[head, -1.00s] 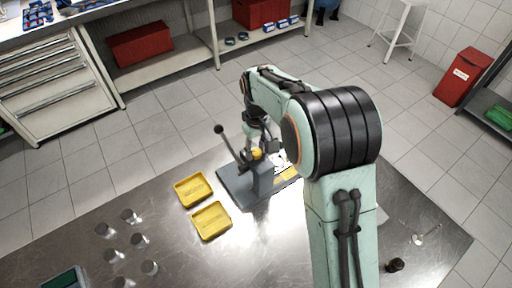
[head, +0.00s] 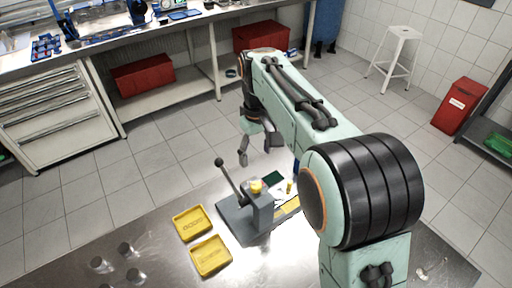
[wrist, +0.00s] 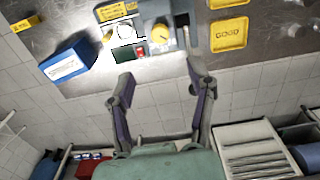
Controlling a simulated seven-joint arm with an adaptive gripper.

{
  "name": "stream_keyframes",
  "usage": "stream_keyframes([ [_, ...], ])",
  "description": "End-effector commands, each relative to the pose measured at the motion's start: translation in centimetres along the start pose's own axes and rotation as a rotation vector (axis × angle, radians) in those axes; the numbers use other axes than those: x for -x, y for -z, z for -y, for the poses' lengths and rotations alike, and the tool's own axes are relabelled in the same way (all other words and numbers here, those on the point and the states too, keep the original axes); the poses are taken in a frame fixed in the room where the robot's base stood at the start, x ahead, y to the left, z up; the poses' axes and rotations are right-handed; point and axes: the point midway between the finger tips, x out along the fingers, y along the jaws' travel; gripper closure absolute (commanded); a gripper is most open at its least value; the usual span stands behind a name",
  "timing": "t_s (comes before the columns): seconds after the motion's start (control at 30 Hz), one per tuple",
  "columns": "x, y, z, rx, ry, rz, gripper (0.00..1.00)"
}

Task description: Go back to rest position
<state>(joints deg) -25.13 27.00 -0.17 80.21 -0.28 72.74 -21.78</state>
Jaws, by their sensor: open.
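My gripper (head: 257,157) is open and empty. In the head view it hangs high, beyond the far edge of the steel table, with its fingers pointing down. In the wrist view the two spread fingers of my gripper (wrist: 158,88) have nothing between them. The grey bench press (head: 240,218) with its black lever and yellow knob stands on the table, nearer the head camera than the gripper and apart from it. The press also shows at the top of the wrist view (wrist: 178,18). My arm hides part of the table's right side.
Two yellow trays (head: 193,222) (head: 210,256) lie left of the press. Several metal cylinders (head: 125,249) stand at the front left. A blue box (wrist: 70,62) is near the table edge in the wrist view. A workbench with drawers (head: 50,110) stands behind; tiled floor lies between.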

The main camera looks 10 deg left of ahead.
Motion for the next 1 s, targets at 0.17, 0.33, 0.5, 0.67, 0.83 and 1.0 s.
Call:
stream_keyframes([
  [0.17,1.2,0.0,0.0,0.0,0.0,0.0,0.45],
  [0.33,1.2,0.0,0.0,0.0,0.0,0.0,0.45],
  [0.5,1.2,0.0,0.0,0.0,0.0,0.0,0.45],
  [0.67,1.3,-0.2,-0.5,-0.013,-0.001,-0.003,0.45],
  [0.83,7.0,-3.3,-3.5,-0.109,-0.054,-0.114,0.45],
  [1.0,10.3,-13.7,-3.5,-0.267,-0.081,-0.16,0.45],
])
